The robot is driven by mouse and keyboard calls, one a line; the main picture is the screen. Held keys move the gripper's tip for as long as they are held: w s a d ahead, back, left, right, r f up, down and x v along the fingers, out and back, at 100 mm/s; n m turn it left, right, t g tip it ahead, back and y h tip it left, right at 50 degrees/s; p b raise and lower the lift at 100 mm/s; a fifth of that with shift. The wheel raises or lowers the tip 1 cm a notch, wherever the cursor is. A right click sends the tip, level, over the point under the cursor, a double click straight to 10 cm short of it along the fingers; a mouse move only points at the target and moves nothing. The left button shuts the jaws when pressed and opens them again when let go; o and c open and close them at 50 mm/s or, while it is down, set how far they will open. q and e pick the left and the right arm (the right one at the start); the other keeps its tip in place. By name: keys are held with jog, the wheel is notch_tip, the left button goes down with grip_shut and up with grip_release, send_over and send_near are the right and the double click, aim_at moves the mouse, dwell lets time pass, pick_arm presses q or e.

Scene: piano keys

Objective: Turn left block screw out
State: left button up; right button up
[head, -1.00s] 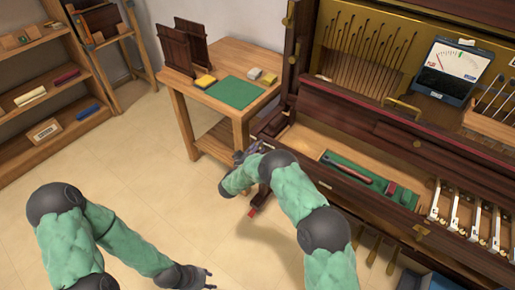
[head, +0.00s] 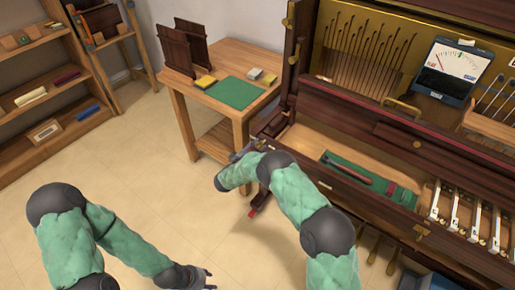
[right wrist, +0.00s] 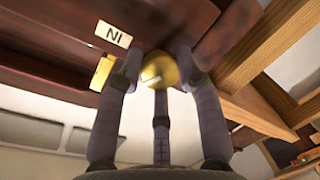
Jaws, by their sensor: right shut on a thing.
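In the right wrist view, a round brass screw (right wrist: 152,76) with a slotted head sits against the dark wooden underside of the piano. My right gripper (right wrist: 160,68) is shut around it, one finger on each side and a third below. My left gripper (head: 208,278) is open and empty, low over the floor at the bottom of the head view.
A wooden side table (head: 262,102) with a green mat (head: 235,93) stands left of the piano. The floor around my left gripper is clear.

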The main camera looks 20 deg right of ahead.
jog(key=n, duration=0.2)
jog(key=n+g, duration=0.1)
jog(key=n, duration=0.2)
jog(key=shift+w+a+r+n+h, duration=0.1)
jog(key=shift+w+a+n+h, duration=0.1)
jog(key=shift+n+h, duration=0.1)
jog(key=n+g+h, duration=0.1)
jog(key=n, duration=0.8)
jog(key=n+h, duration=0.1)
jog(key=n, duration=0.1)
jog(key=shift+f+g, duration=0.25)
jog(key=shift+g, duration=0.15)
jog(key=n, duration=0.5)
jog(key=shift+s+f+h, duration=0.1)
jog(key=shift+f+h, duration=0.05)
jog(key=shift+h, duration=0.25)
jog(key=shift+f+n, duration=0.1)
jog(key=shift+n, duration=0.2)
jog(key=o, duration=1.1)
jog(key=shift+o, duration=0.2)
